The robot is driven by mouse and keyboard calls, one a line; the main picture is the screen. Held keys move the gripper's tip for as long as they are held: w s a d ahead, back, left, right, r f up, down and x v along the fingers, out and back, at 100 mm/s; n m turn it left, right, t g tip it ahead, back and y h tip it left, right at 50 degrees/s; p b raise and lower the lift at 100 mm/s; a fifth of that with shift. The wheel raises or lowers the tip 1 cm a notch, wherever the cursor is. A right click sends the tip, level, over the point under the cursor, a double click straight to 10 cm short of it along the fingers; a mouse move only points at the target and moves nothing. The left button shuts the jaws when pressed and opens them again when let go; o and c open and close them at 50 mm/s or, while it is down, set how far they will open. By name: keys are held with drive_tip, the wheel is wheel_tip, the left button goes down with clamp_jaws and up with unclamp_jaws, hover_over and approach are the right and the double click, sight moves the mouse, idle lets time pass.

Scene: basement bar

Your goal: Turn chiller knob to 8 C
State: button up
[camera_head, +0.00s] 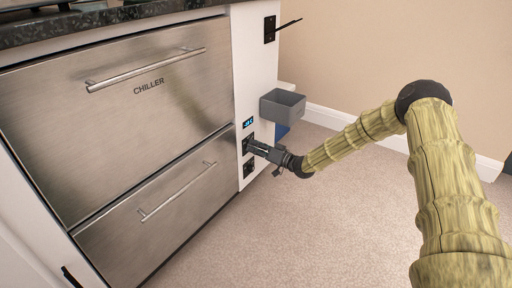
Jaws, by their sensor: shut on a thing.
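The chiller (135,130) is a steel two-drawer unit at the left, with "CHILLER" written on its upper drawer. On the white side panel (256,70) to its right is a small lit blue display (248,122); its digits are too small to read surely. My gripper (251,146) reaches in from the right and is shut at a dark control just below the display. The knob there is mostly hidden by the fingers, and its pointer angle cannot be seen. Another dark fitting (249,168) sits just below my gripper.
A grey open bin (283,104) sticks out from the panel's right side, just above my gripper. A dark plate with a lever (271,28) is higher up. Drawer handles (145,70) project at the left. The carpet (300,235) is clear.

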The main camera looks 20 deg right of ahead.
drive_tip(key=shift+o, duration=0.2)
drive_tip(key=n+p, duration=0.4)
drive_tip(key=shift+r+n, duration=0.2)
drive_tip(key=shift+n, duration=0.1)
drive_tip(key=n+p, duration=0.3)
drive_tip(key=n, duration=0.1)
drive_tip(key=shift+f+n, duration=0.1)
drive_tip(key=shift+n, duration=0.2)
drive_tip(key=shift+c, duration=0.2)
drive_tip(key=shift+d, duration=0.1)
drive_tip(key=o, duration=1.1)
drive_tip(key=shift+f, duration=0.1)
drive_tip(key=shift+c, duration=0.2)
drive_tip(key=v, duration=1.2)
